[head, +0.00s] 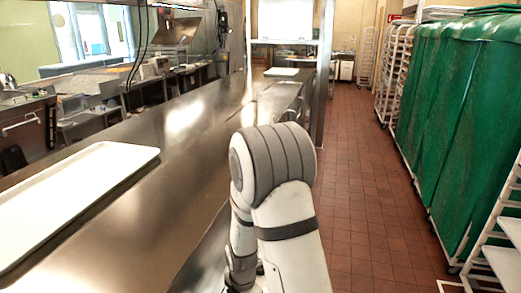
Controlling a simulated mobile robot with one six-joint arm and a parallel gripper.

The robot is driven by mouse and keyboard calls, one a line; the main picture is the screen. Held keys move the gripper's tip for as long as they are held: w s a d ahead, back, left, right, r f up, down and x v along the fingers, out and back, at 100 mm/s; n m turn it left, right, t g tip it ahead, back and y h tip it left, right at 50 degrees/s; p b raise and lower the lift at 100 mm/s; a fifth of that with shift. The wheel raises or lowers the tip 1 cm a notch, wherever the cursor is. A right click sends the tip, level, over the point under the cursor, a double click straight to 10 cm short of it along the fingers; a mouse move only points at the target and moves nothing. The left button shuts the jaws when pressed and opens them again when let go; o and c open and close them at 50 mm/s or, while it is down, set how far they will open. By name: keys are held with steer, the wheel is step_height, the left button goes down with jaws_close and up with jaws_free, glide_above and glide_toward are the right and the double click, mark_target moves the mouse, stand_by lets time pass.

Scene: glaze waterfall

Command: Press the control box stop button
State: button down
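No control box or stop button can be made out in the head view. My arm, white with grey bands, rises in the lower middle beside the steel counter. My gripper is not in view; only arm links show.
A long steel counter (185,150) runs along the left, with a white tray (70,195) on it and another tray (282,72) farther back. Green-covered racks (450,110) line the right. The red tiled aisle (360,180) between is clear.

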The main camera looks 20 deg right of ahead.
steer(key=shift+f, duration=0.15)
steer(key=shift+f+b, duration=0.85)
steer(key=shift+b, duration=0.05)
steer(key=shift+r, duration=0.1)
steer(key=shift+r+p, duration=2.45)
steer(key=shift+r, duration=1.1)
